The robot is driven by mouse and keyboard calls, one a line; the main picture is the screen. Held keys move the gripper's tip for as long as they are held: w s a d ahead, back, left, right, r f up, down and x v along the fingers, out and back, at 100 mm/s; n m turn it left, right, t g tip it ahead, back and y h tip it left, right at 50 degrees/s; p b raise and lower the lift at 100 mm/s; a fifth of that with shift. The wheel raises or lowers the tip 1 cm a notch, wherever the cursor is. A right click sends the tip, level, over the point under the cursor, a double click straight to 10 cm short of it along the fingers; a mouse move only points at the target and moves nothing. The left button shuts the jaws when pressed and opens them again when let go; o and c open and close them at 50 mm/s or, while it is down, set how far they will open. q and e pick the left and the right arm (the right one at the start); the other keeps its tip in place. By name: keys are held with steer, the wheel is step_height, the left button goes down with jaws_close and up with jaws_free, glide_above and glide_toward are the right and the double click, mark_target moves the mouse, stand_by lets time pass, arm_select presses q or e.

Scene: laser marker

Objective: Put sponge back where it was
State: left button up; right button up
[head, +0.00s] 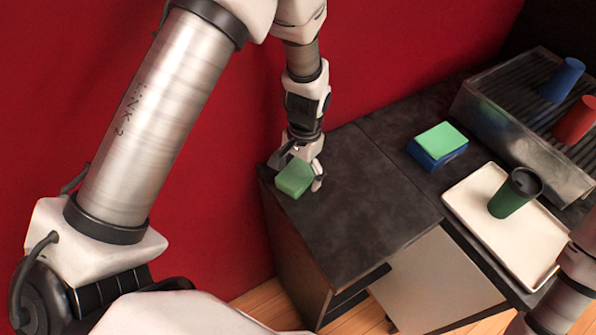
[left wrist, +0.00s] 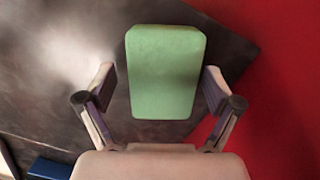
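A green sponge (head: 295,178) lies at the left corner of the dark countertop. It also shows in the left wrist view (left wrist: 165,72). My left gripper (head: 304,176) is at this sponge, its two fingers (left wrist: 162,85) on either side with a visible gap on each side, so it is open. Another light green block (head: 441,140) sits on top of a blue block (head: 440,160) further right on the counter. My right gripper is out of view; only part of my right arm shows at the right edge.
The red wall is close behind the left corner. The counter's middle (head: 350,215) is clear.

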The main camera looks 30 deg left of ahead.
mark_target(303, 168)
arm_select(q)
steer(key=shift+w+r, duration=0.2)
steer(key=shift+r, duration=0.25)
step_height(303, 168, up, 11)
steer(key=w+b, duration=0.1)
steer(key=b, duration=0.1)
steer(key=shift+w, duration=0.25)
